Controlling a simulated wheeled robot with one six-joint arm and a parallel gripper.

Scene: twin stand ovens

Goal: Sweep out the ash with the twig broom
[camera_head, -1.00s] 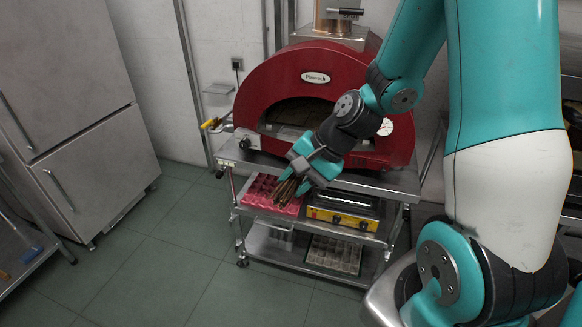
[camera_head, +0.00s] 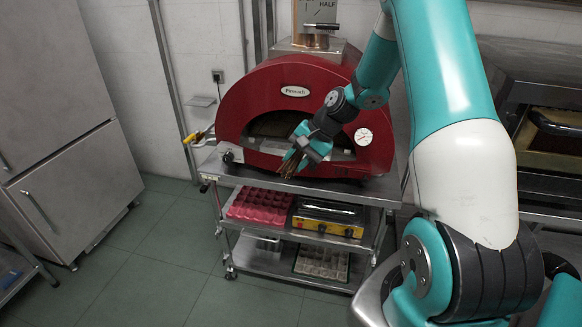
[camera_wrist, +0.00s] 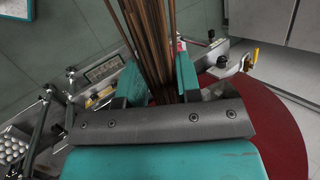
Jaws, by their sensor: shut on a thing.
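My gripper (camera_head: 300,155) is shut on the twig broom (camera_head: 288,166), a bundle of thin brown twigs. In the wrist view the twig broom (camera_wrist: 150,40) runs away from between the two teal fingers. In the head view the bundle points down and to the left, in front of the mouth of the red oven (camera_head: 235,112), above the edge of its steel stand. The oven mouth (camera_head: 272,124) is open and dark inside. My gripper and wrist cover the right part of the mouth. I cannot make out any ash.
The steel trolley (camera_head: 345,189) under the oven carries a pink egg tray (camera_head: 258,206) and a yellow-fronted device (camera_head: 327,222) on its shelf. A yellow-handled tool (camera_head: 190,138) sticks out at the oven's left. A second oven (camera_head: 545,75) stands at right. Floor on the left is clear.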

